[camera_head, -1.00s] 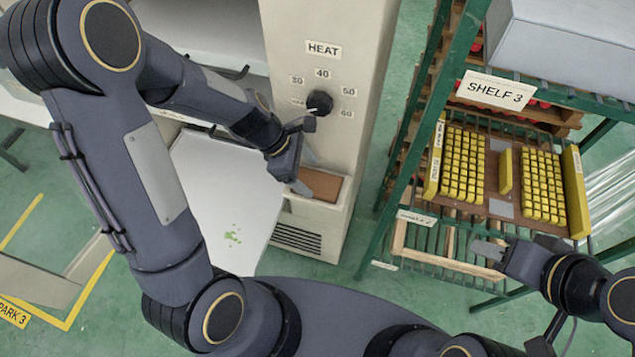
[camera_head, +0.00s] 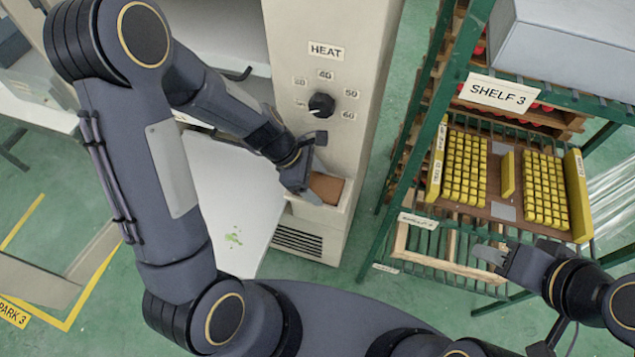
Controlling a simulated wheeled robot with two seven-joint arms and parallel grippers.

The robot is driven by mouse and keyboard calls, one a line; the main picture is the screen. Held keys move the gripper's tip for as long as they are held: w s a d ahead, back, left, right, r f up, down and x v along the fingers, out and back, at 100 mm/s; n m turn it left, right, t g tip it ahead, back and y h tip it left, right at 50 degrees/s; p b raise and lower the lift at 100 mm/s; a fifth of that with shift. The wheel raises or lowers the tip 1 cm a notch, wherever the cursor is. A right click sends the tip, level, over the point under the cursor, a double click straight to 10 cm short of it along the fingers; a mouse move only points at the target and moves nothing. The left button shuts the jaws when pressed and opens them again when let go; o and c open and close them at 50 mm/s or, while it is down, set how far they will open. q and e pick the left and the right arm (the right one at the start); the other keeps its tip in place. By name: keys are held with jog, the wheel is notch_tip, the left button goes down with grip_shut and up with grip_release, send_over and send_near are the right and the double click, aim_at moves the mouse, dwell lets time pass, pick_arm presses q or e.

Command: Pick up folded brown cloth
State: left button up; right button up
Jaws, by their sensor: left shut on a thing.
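The folded brown cloth (camera_head: 327,187) lies in a small ledge at the lower front of the cream heater cabinet (camera_head: 325,60). My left gripper (camera_head: 308,190) reaches down over the cloth's left end. Its fingers are closed on that end, and they hide part of the cloth. My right gripper (camera_head: 484,252) is at the lower right, in front of the rack and far from the cloth. Its fingers appear close together, but I cannot tell from this angle whether they are open or shut.
A heat dial (camera_head: 321,104) sits on the cabinet above the ledge. A white panel (camera_head: 235,205) with green marks is left of it. A green rack labelled SHELF 3 (camera_head: 497,92) holds a tray of yellow blocks (camera_head: 503,210) on the right. Green floor shows between.

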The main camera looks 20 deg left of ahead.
aim_at(326, 185)
pick_arm(q)
jog(key=shift+r, duration=0.45)
notch_tip(326, 185, up, 2)
jog(key=shift+r+p, duration=0.15)
jog(key=shift+p, duration=0.3)
jog(key=s+r+p, duration=0.3)
jog(key=s+r, duration=0.6)
jog(key=s, duration=0.5)
jog(key=shift+d+r, duration=0.3)
jog(key=shift+r, duration=0.1)
